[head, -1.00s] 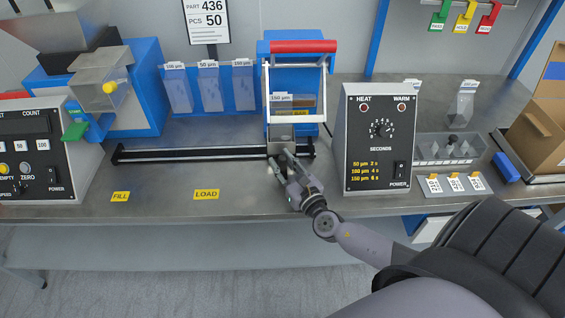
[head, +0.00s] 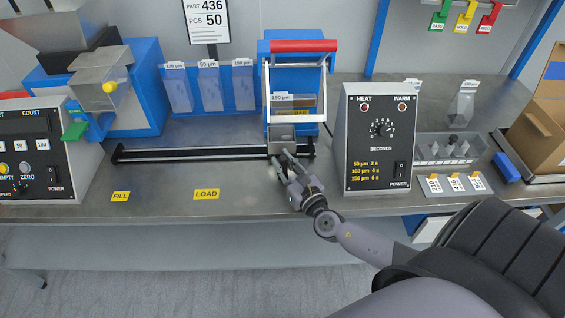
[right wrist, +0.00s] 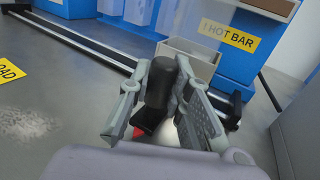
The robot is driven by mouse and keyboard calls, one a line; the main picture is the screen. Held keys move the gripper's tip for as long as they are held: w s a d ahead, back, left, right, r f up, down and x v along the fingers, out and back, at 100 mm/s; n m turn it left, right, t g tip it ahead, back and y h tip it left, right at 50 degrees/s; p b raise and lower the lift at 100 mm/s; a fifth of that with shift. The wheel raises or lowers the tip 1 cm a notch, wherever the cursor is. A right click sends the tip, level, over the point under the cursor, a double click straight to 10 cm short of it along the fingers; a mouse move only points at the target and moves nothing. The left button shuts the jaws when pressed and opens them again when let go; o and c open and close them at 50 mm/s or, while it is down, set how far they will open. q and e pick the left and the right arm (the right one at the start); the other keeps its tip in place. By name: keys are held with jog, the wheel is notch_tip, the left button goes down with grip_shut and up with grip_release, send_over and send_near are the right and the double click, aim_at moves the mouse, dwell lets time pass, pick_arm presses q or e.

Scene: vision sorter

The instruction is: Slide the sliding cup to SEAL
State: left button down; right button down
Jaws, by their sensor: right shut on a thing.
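The sliding cup (head: 281,137) is a small grey open-topped box near the right end of the black rail (head: 190,153), in front of the blue sealer. In the right wrist view the cup (right wrist: 188,60) is just beyond my fingertips, and its black handle (right wrist: 160,88) stands between them. My right gripper (head: 283,161), also in the right wrist view (right wrist: 157,92), is shut on that handle. The yellow FILL (head: 120,196) and LOAD (head: 206,194) labels lie left of the cup. No SEAL label is readable. My left gripper is not in view.
The sealer (head: 297,47) has a red-handled bar raised above a clear bag (head: 294,104). A grey timer box (head: 379,140) stands close on the right of my gripper. The counter is clear around FILL and LOAD.

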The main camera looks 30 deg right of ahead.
jog(key=s+d, duration=0.1)
jog(key=s+d+b, duration=0.1)
jog(key=d, duration=0.1)
jog(key=shift+d+f+b, duration=0.15)
jog(key=shift+b, duration=0.15)
jog(key=c, duration=1.9)
grip_release()
jog(key=o, duration=0.5)
jog(key=shift+s+d, duration=0.1)
jog(key=shift+d, duration=0.05)
jog(key=shift+c, duration=0.2)
